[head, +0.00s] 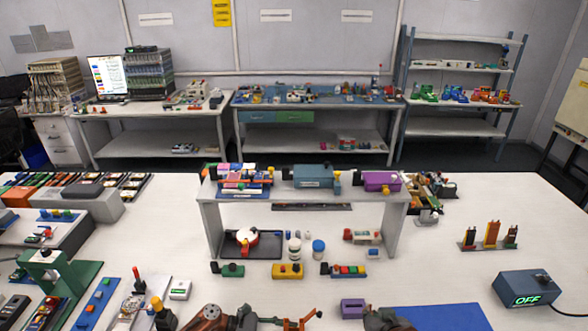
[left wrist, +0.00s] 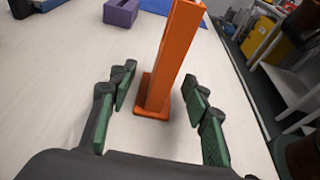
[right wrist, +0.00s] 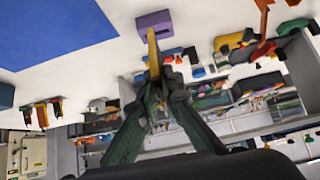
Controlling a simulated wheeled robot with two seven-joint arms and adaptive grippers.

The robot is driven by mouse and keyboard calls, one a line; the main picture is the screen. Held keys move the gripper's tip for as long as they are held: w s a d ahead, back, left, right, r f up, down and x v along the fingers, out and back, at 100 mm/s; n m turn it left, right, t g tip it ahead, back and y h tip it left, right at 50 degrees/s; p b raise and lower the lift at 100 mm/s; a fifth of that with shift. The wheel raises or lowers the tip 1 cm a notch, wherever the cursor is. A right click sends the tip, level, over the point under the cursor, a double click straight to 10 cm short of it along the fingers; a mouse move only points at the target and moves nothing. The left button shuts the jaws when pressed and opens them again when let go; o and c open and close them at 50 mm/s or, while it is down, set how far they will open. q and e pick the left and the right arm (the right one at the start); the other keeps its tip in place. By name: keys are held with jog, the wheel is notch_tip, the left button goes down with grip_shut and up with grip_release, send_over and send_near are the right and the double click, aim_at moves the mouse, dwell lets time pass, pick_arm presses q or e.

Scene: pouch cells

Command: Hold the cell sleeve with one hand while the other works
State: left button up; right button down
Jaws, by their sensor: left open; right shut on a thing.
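An orange upright piece with a flat foot (left wrist: 170,60), which looks like the cell sleeve, stands between the fingers of my left gripper (left wrist: 158,78). The fingers are open, with gaps on both sides of it. The orange piece also shows at the bottom of the head view (head: 300,321) and at the upper right of the right wrist view (right wrist: 262,42). My right gripper (right wrist: 155,80) is shut on a thin yellow piece (right wrist: 152,45), perhaps a cell. Its tip points toward a purple block (right wrist: 153,22), which in the left wrist view (left wrist: 122,12) has a dark opening.
A blue mat (head: 435,318) lies right of the purple block. A box reading OFF (head: 528,290) and a rack of coloured upright pieces (head: 490,236) stand at the right. A white raised shelf (head: 212,222) crosses the middle.

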pick_arm(q)
jog(key=shift+d+f, duration=0.15)
jog(key=shift+d, duration=0.2)
grip_shut()
dwell(0.4)
dwell(0.5)
